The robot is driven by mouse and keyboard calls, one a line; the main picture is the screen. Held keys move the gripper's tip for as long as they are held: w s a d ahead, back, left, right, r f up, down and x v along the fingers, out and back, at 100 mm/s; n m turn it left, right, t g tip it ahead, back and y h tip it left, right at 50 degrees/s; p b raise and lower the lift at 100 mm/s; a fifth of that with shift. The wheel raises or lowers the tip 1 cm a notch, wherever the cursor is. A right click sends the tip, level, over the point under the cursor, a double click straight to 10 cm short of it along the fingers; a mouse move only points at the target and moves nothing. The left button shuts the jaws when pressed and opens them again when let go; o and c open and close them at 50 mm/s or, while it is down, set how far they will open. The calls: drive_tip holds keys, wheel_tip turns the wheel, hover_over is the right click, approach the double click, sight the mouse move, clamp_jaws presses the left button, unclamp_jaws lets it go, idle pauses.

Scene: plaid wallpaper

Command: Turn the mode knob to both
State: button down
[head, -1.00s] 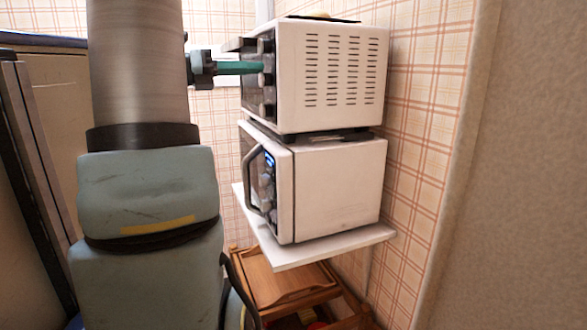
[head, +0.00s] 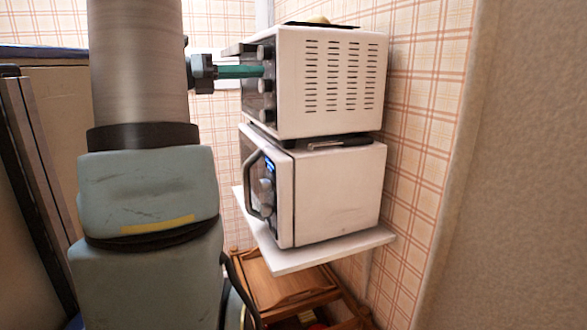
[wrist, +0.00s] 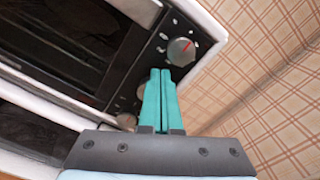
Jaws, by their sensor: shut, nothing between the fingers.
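A white toaster oven (head: 335,80) stands on top of a microwave. Its front panel carries a column of round knobs, seen edge-on in the head view. The wrist view shows one silver knob (wrist: 181,51) with a red mark and small icons around it, and others (wrist: 133,95) partly hidden behind my fingers. I cannot read the labels, so I cannot tell which is the mode knob. My gripper (wrist: 160,72) has its teal fingers shut and empty. Its tips are at the panel, beside the red-marked knob; contact is unclear. The head view shows my gripper (head: 262,71) between the upper two knobs.
The white microwave (head: 335,195) sits below on a white shelf (head: 310,256). A wooden crate (head: 280,285) is underneath. A plaid wall (head: 425,130) is close on the right. A dark tray with a yellowish item (head: 318,21) lies on the oven.

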drive_tip(key=v, duration=0.6)
drive_tip(key=shift+r, duration=0.1)
idle(0.3)
drive_tip(key=shift+w+d+r+m+t+y+b, duration=0.2)
drive_tip(key=shift+d+m+y+b, duration=0.5)
drive_tip(key=shift+m, duration=1.1)
drive_tip(key=shift+w+d+f+m+t+y+b, duration=0.15)
drive_tip(key=shift+w+d+m+y+b, duration=0.15)
drive_tip(key=shift+d+m+b, duration=0.9)
drive_tip(key=shift+w+d+r+m+t+y+b, duration=0.15)
drive_tip(key=shift+w+d+m+y+b, duration=0.25)
drive_tip(key=shift+d+m, duration=1.4)
drive_tip(key=shift+s+a+f+m+b, duration=0.1)
drive_tip(key=shift+a+f+m+b, duration=0.25)
drive_tip(key=shift+a+m, duration=0.3)
drive_tip(key=shift+s+d+f+b, duration=0.15)
drive_tip(key=shift+s+f+b, duration=0.1)
drive_tip(key=shift+s+b, duration=0.25)
drive_tip(key=shift+s+d+f+b, duration=0.15)
drive_tip(key=shift+s+f+b, duration=0.15)
drive_tip(key=shift+b, duration=0.3)
drive_tip(key=shift+s+r, duration=0.1)
